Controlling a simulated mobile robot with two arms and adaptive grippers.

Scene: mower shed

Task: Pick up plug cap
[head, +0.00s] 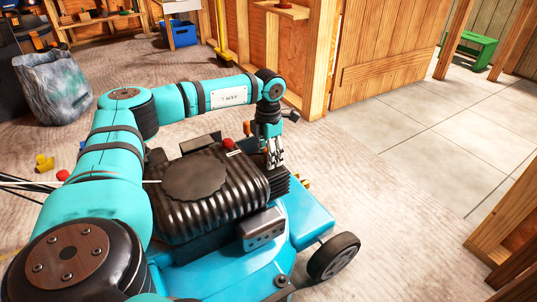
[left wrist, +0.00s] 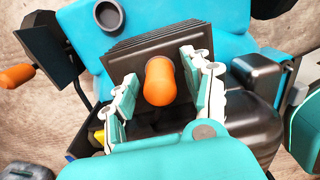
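The plug cap (left wrist: 160,82), an orange rounded piece, stands out from the dark finned end of the mower engine in the left wrist view. My left gripper (left wrist: 161,68) is open, with one finger on each side of the cap and gaps between. In the head view my left gripper (head: 274,160) points down at the finned end of the teal mower's (head: 302,218) black engine (head: 205,205). The cap is hidden there. My right gripper is not in view.
The engine cover, a grey box (head: 262,228) and a wheel (head: 333,257) are close to the gripper. Another orange piece (left wrist: 16,76) shows at the left of the wrist view. A wooden post and wall stand behind. Tiled floor (head: 440,130) to the right is clear.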

